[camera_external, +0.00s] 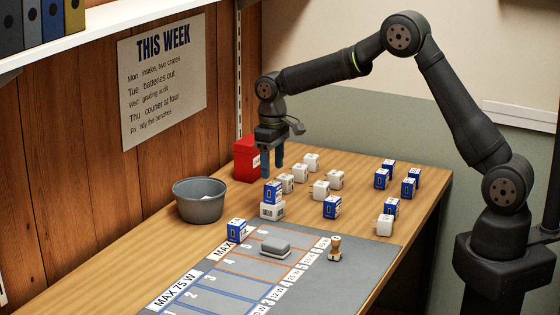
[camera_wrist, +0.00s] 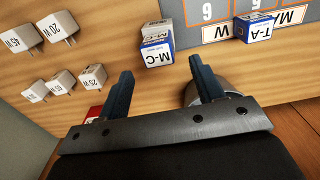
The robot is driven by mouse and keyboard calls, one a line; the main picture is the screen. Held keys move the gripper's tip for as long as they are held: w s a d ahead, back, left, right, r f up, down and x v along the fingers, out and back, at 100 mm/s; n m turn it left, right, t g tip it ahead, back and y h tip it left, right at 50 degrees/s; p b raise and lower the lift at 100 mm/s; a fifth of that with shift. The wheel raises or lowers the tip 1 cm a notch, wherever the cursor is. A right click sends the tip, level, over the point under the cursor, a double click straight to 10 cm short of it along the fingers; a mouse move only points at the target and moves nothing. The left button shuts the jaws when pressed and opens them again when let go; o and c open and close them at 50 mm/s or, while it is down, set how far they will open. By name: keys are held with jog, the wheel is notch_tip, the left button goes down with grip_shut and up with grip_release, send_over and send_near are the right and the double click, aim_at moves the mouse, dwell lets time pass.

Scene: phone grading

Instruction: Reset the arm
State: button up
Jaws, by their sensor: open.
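My gripper (camera_external: 271,160) hangs pointing down from my arm over the back left part of the table. Its two fingers are apart with nothing between them. In the wrist view my gripper (camera_wrist: 164,82) shows its two dark fingers open, with a blue and white box labelled M-C (camera_wrist: 157,55) beyond the fingertips.
A grey bin (camera_external: 200,200) stands at the left and a red box (camera_external: 246,160) behind the gripper. Several white chargers (camera_external: 320,190) and blue boxes (camera_external: 332,207) stand on the table. A grey marked mat (camera_external: 225,300) holds a grey block (camera_external: 275,246), and a small brown-topped stamp-like object (camera_external: 335,248) stands at its right.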

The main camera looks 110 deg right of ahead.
aim_at(273, 184)
notch_tip(273, 184, up, 6)
notch_tip(273, 184, down, 13)
jog(key=shift+f, duration=0.15)
notch_tip(273, 184, up, 5)
jog(key=shift+r, duration=0.1)
jog(key=s+d+r, duration=0.2)
jog(key=s+r, duration=0.5)
jog(key=s, duration=0.4)
jog(key=s+a+f+m, duration=0.1)
jog(key=s+a+f, duration=0.15)
jog(key=a, duration=0.35)
jog(key=s+a+f, duration=0.2)
jog(key=a+f, duration=0.1)
jog(key=a, duration=0.2)
jog(key=w+a+f, duration=0.1)
jog(key=w+f, duration=0.1)
jog(key=w, duration=0.1)
jog(key=w+a+f, duration=0.1)
jog(key=w+f, duration=0.1)
jog(key=w, duration=0.1)
jog(key=w+a+f, duration=0.1)
jog(key=w+f, duration=0.1)
jog(key=w, duration=0.1)
jog(key=shift+w+a, duration=0.15)
jog(key=shift+w, duration=0.05)
jog(key=shift+w+a+f, duration=0.1)
jog(key=shift+w+f, duration=0.1)
jog(key=shift+w, duration=0.2)
